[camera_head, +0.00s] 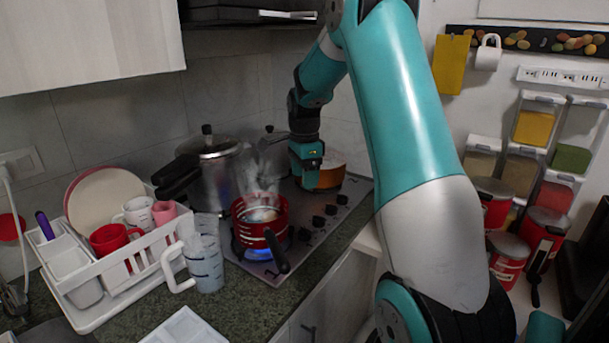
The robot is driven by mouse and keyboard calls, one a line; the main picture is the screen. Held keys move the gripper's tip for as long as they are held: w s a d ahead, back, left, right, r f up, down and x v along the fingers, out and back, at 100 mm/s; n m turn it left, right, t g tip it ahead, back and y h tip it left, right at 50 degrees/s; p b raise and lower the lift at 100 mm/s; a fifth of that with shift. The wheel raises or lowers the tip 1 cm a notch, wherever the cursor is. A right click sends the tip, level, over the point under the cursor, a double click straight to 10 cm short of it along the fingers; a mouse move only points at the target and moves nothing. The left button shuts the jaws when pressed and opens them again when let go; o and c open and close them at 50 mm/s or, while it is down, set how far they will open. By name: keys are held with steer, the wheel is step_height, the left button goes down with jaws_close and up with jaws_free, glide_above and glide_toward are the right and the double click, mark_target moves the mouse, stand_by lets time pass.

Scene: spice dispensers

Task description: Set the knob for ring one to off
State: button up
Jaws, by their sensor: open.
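A row of several dark knobs (318,221) runs along the right side of the steel stove top (350,190). They are too small for me to read their settings, and no label shows which one is for ring one. A blue flame (255,253) burns under a red pot (275,216) on the front burner, and steam rises from the pot. My gripper (309,183) is open and points down over the stove, between the red pot and an orange pot (331,176). It appears above the far end of the knob row; its fingertips are hard to make out.
A steel pressure cooker (215,170) stands behind the red pot, whose dark handle (277,250) sticks out toward the front right, near the nearest knobs. A measuring jug (205,262) and a white dish rack (105,312) stand left of the stove.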

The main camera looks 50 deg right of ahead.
steer(key=shift+r, duration=0.35)
